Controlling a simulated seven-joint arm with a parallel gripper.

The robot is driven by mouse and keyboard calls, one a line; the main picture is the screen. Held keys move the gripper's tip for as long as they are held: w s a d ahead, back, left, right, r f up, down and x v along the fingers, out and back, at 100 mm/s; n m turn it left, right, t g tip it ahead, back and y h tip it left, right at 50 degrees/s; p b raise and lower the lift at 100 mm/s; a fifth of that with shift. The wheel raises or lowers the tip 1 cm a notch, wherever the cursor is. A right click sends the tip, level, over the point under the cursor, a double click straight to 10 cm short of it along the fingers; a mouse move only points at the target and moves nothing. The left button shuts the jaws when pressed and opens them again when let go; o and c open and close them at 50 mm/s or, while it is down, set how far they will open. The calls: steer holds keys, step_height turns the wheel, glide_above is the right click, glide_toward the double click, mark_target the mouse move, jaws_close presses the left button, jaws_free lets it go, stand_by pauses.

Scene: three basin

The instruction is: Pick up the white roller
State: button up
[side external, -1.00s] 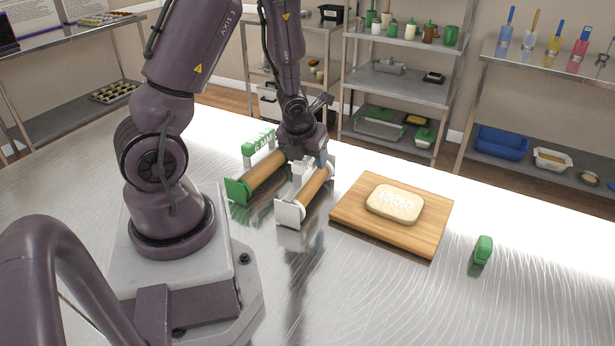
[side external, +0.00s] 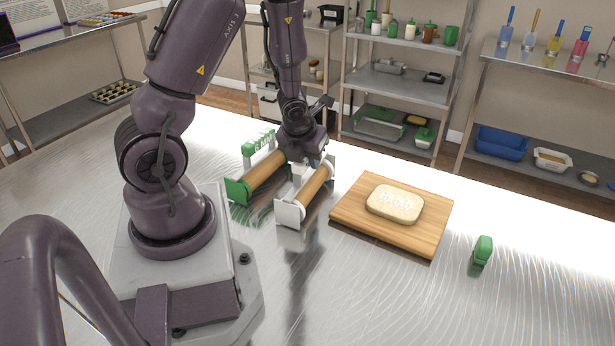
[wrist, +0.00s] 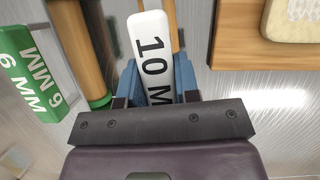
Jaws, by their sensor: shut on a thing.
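The white roller (side external: 289,213) has white end plates, a wooden barrel and a white bar marked "10 M…". It rests on the metal table in the side view, left of the cutting board. My gripper (side external: 309,163) is over it from above. In the wrist view my gripper (wrist: 158,84) has its blue fingers shut on the white bar (wrist: 151,45), one on each side. The lower end of the bar is hidden by the gripper body. I see no clear gap between roller and table.
A green roller (side external: 237,190) with a "6 MM" green bar (wrist: 30,72) stands close on the left. A wooden board (side external: 348,217) with pale dough (side external: 395,203) lies to the right. A small green object (side external: 483,250) stands beyond it. The table's front is clear.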

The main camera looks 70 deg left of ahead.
steer(key=shift+r, duration=0.1)
step_height(320, 180, up, 6)
steer(key=shift+a+f, duration=0.1)
steer(key=shift+f, duration=0.05)
steer(key=shift+r, duration=2.35)
steer(key=shift+o, duration=1)
jaws_close()
